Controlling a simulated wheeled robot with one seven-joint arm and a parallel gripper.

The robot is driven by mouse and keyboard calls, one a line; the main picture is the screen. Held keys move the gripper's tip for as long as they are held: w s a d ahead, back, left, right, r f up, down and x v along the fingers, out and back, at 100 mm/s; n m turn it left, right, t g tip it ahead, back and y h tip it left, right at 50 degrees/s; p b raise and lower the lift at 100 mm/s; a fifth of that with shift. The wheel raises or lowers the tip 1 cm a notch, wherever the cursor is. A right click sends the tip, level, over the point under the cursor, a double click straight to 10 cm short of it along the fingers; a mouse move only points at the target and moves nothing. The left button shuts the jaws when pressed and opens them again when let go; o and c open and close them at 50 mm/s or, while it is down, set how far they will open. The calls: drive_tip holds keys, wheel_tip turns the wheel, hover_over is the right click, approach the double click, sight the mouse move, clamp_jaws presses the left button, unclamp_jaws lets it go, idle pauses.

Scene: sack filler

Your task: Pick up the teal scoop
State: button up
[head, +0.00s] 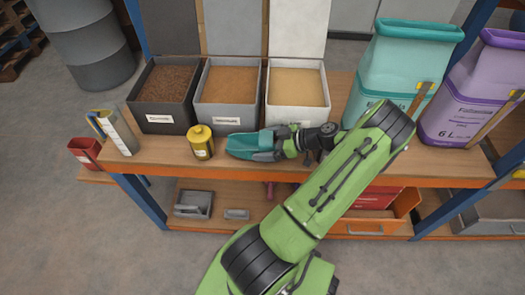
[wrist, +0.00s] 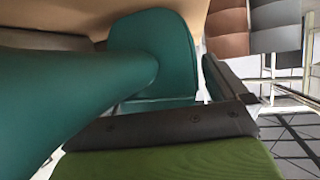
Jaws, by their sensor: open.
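The teal scoop (head: 248,146) lies on the wooden bench top in front of the middle bin, its pan to the left. My gripper (head: 287,143) is at the scoop's right end, low over the bench, and partly hides its handle. In the wrist view the scoop (wrist: 150,60) is very close, with its rounded handle filling the left side and an upright plate behind. Dark gripper parts (wrist: 165,122) show just below and right of it. My gripper is open; I cannot tell whether it touches the handle.
Dark (head: 162,115), grey (head: 228,121) and light (head: 298,116) open-lidded bins stand behind the scoop. A yellow canister (head: 201,143) stands close to its left. Teal (head: 390,75) and purple (head: 455,115) sacks stand at right. A red cup (head: 84,152) is at the far left.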

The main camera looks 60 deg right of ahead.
drive_tip(key=c, duration=1)
drive_tip(key=shift+o, duration=0.2)
